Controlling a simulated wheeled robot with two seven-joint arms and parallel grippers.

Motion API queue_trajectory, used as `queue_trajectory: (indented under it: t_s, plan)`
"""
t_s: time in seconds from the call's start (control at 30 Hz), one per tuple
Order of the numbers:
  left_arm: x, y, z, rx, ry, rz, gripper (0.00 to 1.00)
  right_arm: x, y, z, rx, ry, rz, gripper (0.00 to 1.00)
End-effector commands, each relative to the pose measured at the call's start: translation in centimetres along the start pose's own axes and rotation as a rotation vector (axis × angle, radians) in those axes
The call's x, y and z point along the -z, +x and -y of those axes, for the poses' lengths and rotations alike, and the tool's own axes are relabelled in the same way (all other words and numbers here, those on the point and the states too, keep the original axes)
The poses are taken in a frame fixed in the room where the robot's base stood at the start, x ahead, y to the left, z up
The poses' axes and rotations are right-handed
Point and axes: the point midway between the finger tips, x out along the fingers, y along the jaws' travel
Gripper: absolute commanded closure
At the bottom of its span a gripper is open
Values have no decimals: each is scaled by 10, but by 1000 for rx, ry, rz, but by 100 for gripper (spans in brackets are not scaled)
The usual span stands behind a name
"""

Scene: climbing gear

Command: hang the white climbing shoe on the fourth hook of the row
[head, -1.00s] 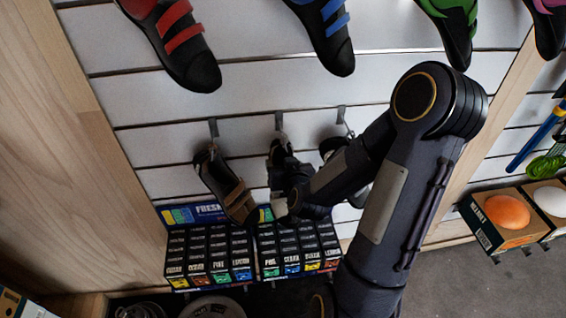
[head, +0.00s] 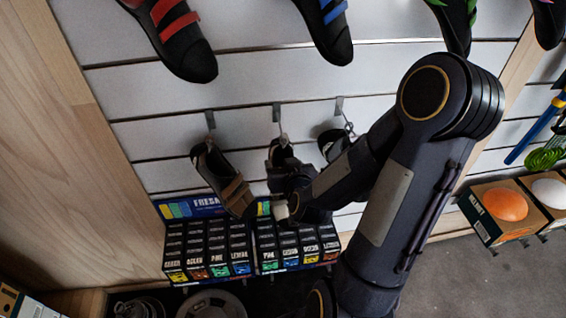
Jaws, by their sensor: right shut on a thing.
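My right gripper (head: 286,200) is at the lower hook row, below the middle visible hook (head: 277,113). It is shut on a climbing shoe (head: 281,153), seen only as a dark upper part with pale patches; the hand hides the rest. I cannot tell whether the shoe's loop is on the hook. A brown and black shoe (head: 222,178) hangs from the left visible hook (head: 210,120). Another dark shoe with a pale part (head: 331,140) is under the right visible hook (head: 340,106), partly behind my arm. Any hook further right is hidden by my arm. My left gripper is not in view.
Small labelled boxes (head: 205,250) stand below the shoes, close under the gripper. Larger shoes, one with red straps (head: 175,35) and one with blue (head: 327,30), hang above.

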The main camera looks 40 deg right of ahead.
Motion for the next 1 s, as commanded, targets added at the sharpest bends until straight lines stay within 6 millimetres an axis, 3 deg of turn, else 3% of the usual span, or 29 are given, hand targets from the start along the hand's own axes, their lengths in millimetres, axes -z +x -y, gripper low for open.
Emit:
queue_trajectory:
  t_s: [1.0]
  plan:
    - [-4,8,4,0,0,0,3,-13,-31,3,0,0,-2,70]
